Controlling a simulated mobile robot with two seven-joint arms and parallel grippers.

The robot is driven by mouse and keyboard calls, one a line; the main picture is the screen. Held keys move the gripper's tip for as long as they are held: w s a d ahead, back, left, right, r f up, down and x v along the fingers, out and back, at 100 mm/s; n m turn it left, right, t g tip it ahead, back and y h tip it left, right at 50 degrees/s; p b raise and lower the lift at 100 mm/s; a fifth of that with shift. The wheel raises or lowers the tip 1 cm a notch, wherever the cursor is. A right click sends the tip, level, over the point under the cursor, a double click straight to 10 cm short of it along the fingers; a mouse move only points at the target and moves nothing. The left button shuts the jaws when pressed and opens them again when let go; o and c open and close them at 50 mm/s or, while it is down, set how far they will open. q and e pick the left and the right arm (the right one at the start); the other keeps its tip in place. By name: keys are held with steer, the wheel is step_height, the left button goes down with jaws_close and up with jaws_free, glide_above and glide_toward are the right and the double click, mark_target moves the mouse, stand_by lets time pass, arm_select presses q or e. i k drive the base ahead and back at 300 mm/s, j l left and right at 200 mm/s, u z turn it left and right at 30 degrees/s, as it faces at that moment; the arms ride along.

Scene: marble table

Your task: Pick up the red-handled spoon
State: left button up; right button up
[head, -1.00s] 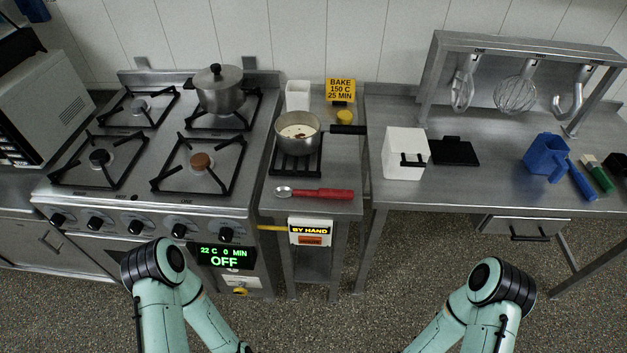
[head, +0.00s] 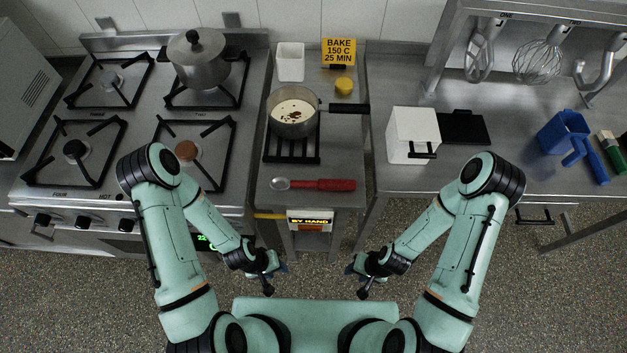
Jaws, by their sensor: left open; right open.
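The red-handled spoon (head: 322,185) lies flat near the front edge of the narrow steel counter (head: 345,156). Its silver bowl points left and its red handle points right. My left gripper (head: 271,284) is below and left of the spoon in the head view, off the counter's front, open and empty. My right gripper (head: 360,284) is below and right of the spoon, also off the counter, open and empty. Both grippers are small and dark here, and neither touches the spoon.
A pot of pale liquid (head: 294,112) stands on a black grate behind the spoon, its black handle pointing right. A gas stove with a lidded pot (head: 198,60) is on the left. A white box (head: 412,133) stands on the right table. The counter around the spoon is clear.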

mark_target(277, 183)
steer(key=z, duration=2.25)
steer(key=k+j+z, duration=0.1)
steer(key=k+z, duration=0.5)
steer(key=k, duration=0.2)
steer(key=k+j, duration=0.1)
steer(key=j, duration=0.4)
steer(key=k+l, duration=0.05)
